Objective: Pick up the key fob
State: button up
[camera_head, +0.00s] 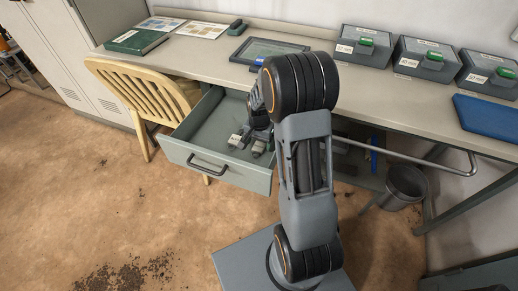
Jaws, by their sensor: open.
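My gripper (247,144) reaches down into the open grey-green drawer (216,168) under the desk. Its two fingers are apart, near the drawer's front right part. I cannot make out the key fob; my arm and gripper cover the right part of the drawer. The visible left part of the drawer floor looks bare. I see nothing clearly held between the fingers.
A wooden chair (140,90) stands close to the drawer's left side. The desk top (200,50) holds a green book (137,41), a tablet (268,49), several grey boxes and a blue folder (488,117). A bin (402,187) stands below at right.

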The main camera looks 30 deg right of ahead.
notch_tip(320, 180, down, 2)
jog(key=shift+f, duration=0.1)
jog(key=shift+c, duration=0.3)
jog(key=c, duration=0.9)
